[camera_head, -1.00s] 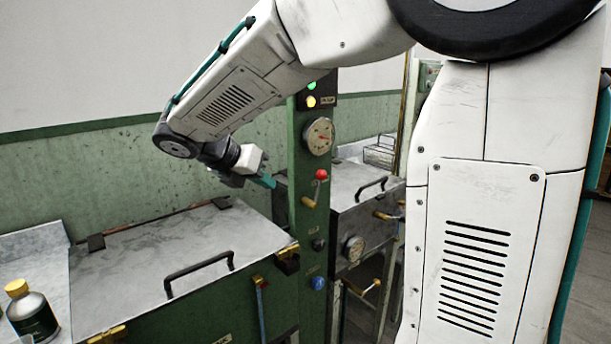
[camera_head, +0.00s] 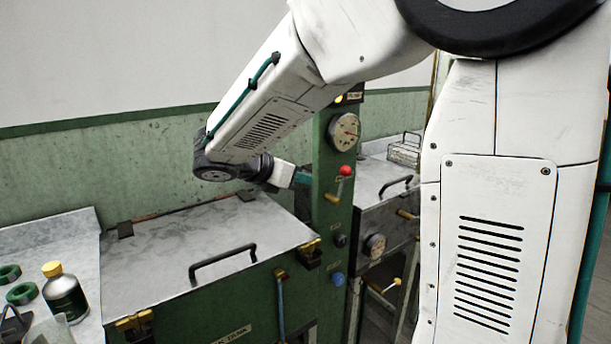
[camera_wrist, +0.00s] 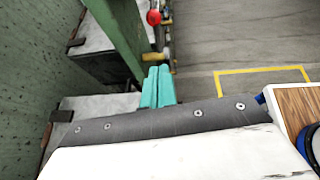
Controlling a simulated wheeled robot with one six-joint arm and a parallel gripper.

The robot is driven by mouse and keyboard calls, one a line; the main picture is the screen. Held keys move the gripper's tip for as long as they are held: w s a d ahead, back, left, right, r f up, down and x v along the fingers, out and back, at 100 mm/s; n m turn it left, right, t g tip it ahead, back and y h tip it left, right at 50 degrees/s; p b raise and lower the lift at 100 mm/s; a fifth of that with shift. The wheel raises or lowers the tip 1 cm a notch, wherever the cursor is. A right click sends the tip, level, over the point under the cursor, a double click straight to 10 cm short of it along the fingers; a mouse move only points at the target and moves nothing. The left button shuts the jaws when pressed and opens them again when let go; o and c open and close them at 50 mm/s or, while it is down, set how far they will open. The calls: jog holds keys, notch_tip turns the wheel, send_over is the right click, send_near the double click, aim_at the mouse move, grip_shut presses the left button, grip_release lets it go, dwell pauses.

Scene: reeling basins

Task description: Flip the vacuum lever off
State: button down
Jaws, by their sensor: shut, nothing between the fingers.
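The lever with a red ball knob (camera_head: 345,170) is on the front of the green column (camera_head: 331,215), below a round gauge; its shaft slants down and left to its pivot. In the wrist view the red knob (camera_wrist: 154,17) shows at the top, beyond my fingertips. My gripper (camera_head: 302,179) has teal fingers and is at the left side of the column, apart from the knob. In the wrist view my gripper (camera_wrist: 158,80) has its two fingers together with nothing between them. Which lever is the vacuum lever cannot be read from the labels.
A round gauge (camera_head: 344,130), a black knob (camera_head: 340,240) and a blue knob (camera_head: 337,279) are on the column. A lidded tank (camera_head: 200,245) with a black handle stands left. A yellow-capped bottle (camera_head: 65,295) is at far left. A second tank (camera_head: 385,215) stands right.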

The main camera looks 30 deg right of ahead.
aim_at(343, 173)
jog(key=x, duration=0.3)
jog(key=r+x, duration=0.1)
jog(key=x, duration=0.5)
jog(key=shift+d+r, duration=0.2)
jog(key=shift+d, duration=0.35)
jog(key=shift+w+d+r, duration=0.2)
jog(key=shift+d, duration=0.5)
jog(key=shift+d+r+y, duration=0.2)
jog(key=shift+d+y, duration=0.4)
jog(key=shift+y, duration=0.1)
jog(key=shift+d, duration=0.55)
